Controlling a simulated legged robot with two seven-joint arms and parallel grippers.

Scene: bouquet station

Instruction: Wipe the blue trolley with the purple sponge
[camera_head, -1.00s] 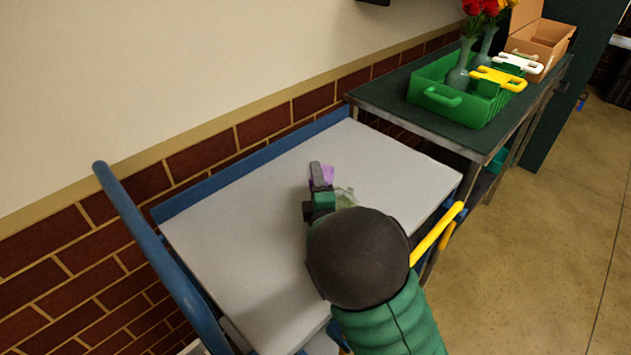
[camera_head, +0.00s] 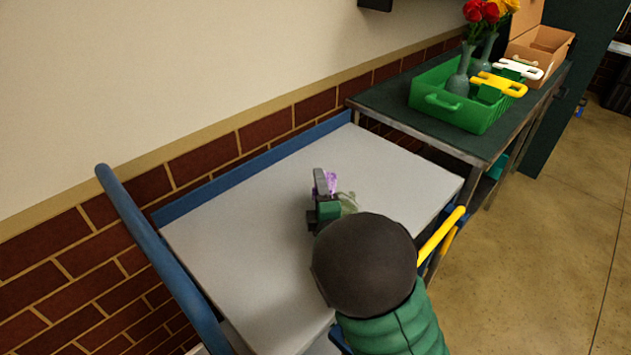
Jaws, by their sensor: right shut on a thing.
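The blue trolley (camera_head: 240,235) stands against the wall, with a flat grey top, a blue back rim and a blue push handle on the left. My right gripper (camera_head: 322,184) is over the middle of the top and is shut on the purple sponge (camera_head: 330,181). Only a small part of the sponge shows past the fingers. I cannot tell whether the sponge touches the top. A pale greenish patch (camera_head: 348,203) shows just right of the gripper, partly hidden by my arm. My left gripper is not in view.
A dark green table (camera_head: 395,101) stands beyond the trolley. The rest of the trolley top is clear.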

